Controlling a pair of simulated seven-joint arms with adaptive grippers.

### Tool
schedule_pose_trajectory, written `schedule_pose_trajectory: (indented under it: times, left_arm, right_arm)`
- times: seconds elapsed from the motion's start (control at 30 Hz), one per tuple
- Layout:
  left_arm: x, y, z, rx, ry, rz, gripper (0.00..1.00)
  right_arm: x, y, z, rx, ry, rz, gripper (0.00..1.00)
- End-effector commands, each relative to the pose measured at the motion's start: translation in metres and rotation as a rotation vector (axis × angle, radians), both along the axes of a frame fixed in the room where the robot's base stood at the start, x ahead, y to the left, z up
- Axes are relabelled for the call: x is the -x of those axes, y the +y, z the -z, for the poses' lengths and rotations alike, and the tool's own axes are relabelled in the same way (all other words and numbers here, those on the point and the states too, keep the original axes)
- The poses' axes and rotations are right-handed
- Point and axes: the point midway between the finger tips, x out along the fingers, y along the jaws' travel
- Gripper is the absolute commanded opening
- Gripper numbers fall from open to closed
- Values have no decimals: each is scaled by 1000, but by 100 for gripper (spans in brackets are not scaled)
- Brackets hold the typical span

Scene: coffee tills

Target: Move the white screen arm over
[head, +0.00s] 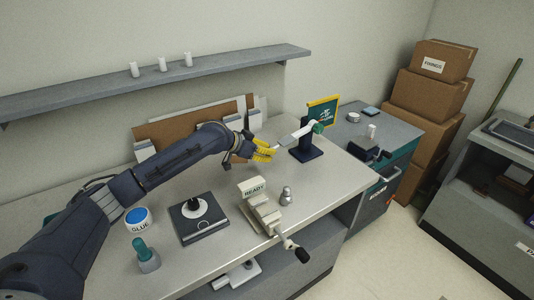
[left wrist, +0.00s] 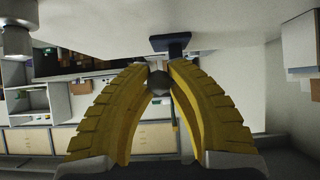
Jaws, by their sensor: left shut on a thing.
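The white screen arm (head: 303,131) sits on top of a dark post with a flat base (head: 307,154), near the right end of the steel counter. A teal joint is at its far end, beside a green screen with a yellow frame (head: 323,112). Its near end is grey and points left toward my left gripper (head: 272,151). My left gripper's yellow fingers are shut on that grey end. In the left wrist view the fingertips (left wrist: 158,70) close around a grey rounded piece (left wrist: 155,83), with the dark base (left wrist: 170,42) just beyond. My right gripper is not in view.
A white READY clamp (head: 253,188) and a small metal weight (head: 286,196) stand in front. A black-based device (head: 200,220), glue jar (head: 138,217) and teal-topped bottle (head: 146,258) are nearer left. Brown boards (head: 180,128) lean behind. A shelf (head: 210,76) runs above.

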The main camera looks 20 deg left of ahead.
Motion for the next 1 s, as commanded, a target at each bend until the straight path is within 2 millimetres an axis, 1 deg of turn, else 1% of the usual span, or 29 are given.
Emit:
schedule_pose_trajectory:
  times: [0.03, 0.7, 0.83, 1.0]
  left_arm:
    - [1, -3, -3, 4, -2, 6, 2]
    - [4, -1, -42, 3, -2, 8, 1]
    - [5, -1, -46, 4, 0, 8, 1]
    - [5, -1, -47, 4, 1, 7, 1]
  right_arm:
    - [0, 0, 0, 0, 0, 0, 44]
    - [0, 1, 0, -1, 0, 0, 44]
    - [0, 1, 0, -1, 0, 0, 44]
    - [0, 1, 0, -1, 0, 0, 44]
